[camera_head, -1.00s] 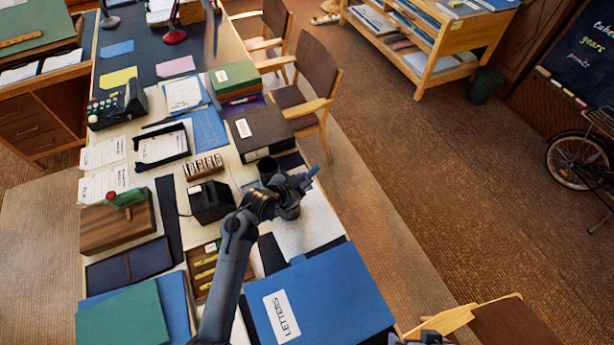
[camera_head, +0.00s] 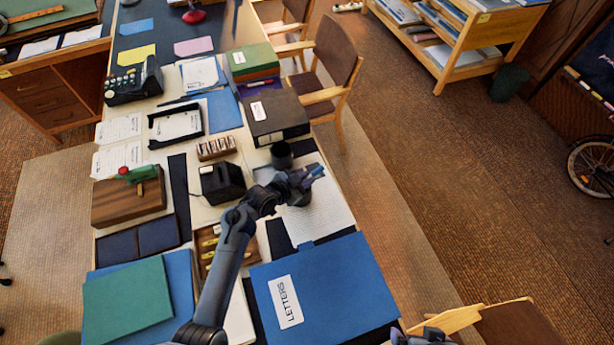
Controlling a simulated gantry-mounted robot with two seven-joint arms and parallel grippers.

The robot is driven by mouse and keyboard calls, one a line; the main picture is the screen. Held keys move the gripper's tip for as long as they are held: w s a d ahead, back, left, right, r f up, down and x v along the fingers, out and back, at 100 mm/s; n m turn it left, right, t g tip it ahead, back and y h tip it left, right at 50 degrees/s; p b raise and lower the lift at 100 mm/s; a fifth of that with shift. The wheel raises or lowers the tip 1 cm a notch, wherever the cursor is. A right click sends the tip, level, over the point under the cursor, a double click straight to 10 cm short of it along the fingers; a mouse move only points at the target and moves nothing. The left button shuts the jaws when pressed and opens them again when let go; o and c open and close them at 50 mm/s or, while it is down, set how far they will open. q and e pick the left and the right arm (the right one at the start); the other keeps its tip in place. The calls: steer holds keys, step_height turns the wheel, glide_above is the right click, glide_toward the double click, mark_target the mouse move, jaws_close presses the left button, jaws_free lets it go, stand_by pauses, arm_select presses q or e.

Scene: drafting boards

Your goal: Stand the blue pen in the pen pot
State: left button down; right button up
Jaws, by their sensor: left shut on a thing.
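My left gripper (camera_head: 308,178) is shut on the blue pen (camera_head: 317,170). Only a short blue part of the pen shows at the fingertips; the fingers hide the rest, so its tilt is hard to tell. The dark round pen pot (camera_head: 281,154) stands on the desk, just beyond and to the left of the gripper in the picture. The pen is apart from the pot. A dark part of my right arm's end (camera_head: 424,337) shows at the bottom edge, too cut off to judge its jaws.
A dark box file (camera_head: 275,117) stands behind the pot. A black block-like desk item (camera_head: 221,183) is left of the gripper. Lined paper (camera_head: 322,215) lies below it, and a large blue LETTERS folder (camera_head: 345,283) is nearer. Chairs stand along the right side.

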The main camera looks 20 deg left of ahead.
arm_select(q)
steer(key=shift+s+f, duration=0.15)
steer(key=shift+f, duration=0.25)
steer(key=c, duration=1.5)
jaws_free()
steer(key=o, duration=0.5)
steer(key=shift+r, duration=0.2)
steer(key=shift+r, duration=0.1)
steer(key=p+v, duration=0.2)
steer(key=v, duration=0.8)
steer(key=shift+s+a, duration=0.2)
steer(key=shift+s, duration=0.05)
